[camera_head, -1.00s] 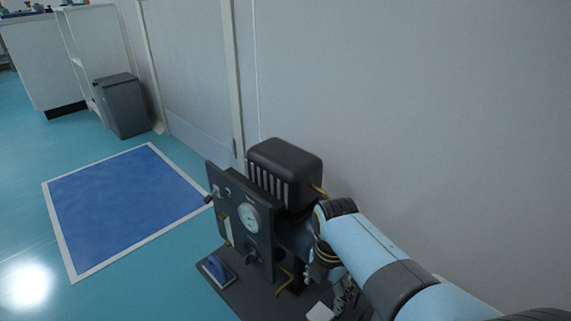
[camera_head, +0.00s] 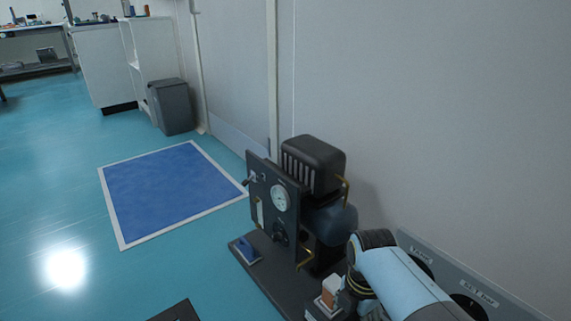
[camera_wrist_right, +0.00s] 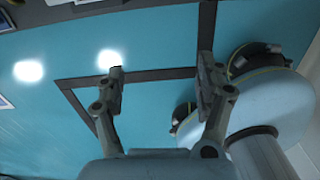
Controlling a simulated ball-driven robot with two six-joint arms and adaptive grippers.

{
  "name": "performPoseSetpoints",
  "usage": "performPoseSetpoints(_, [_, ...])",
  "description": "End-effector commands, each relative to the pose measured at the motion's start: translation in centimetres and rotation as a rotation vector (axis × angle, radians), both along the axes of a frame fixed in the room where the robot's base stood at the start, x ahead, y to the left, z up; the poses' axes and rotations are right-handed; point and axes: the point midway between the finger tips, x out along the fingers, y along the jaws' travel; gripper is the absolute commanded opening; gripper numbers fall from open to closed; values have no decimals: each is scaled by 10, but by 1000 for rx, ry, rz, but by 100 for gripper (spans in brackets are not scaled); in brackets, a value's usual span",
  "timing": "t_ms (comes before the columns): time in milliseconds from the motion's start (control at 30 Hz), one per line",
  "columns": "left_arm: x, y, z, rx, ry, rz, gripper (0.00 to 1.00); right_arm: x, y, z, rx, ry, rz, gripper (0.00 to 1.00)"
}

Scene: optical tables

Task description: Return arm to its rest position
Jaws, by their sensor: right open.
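My right arm (camera_head: 398,276) is light blue with dark joints and enters the head view from the lower right. It stands in front of the grey wall, to the right of the dark pump unit. In the right wrist view my right gripper (camera_wrist_right: 160,72) has its two fingers spread wide with nothing between them. Teal floor lies beyond the fingers. In the head view the gripper's fingertips cannot be made out. My left arm and gripper are in neither view.
A dark pump unit with a gauge panel (camera_head: 272,205) stands close left of my right arm. A grey labelled panel (camera_head: 440,272) is behind the arm by the wall. A blue mat (camera_head: 165,190) and grey bin (camera_head: 172,106) are farther left. Open teal floor lies left.

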Motion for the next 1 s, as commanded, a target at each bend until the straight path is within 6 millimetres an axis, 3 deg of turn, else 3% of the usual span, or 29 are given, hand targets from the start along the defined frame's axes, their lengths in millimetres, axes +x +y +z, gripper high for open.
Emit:
performPoseSetpoints(167, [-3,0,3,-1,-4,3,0,-20,-8,-10,1,-4,-123,72])
performPoseSetpoints(367, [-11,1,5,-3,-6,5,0,-59,-22,-30,2,-7,-340,72])
performPoseSetpoints(567, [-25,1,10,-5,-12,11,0,-129,-47,-56,1,-11,-684,72])
performPoseSetpoints(667, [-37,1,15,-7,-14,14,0,-181,-64,-68,1,-17,-922,72])
performPoseSetpoints(767, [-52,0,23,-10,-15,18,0,-254,-89,-76,-5,-25,-1229,72])
performPoseSetpoints(800, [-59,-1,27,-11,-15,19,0,-285,-100,-77,-7,-32,-1361,72])
performPoseSetpoints(900, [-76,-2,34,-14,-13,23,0,-356,-125,-75,-7,-52,-1659,72])
performPoseSetpoints(1000, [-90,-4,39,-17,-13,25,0,-410,-144,-69,-6,-73,-1886,72])
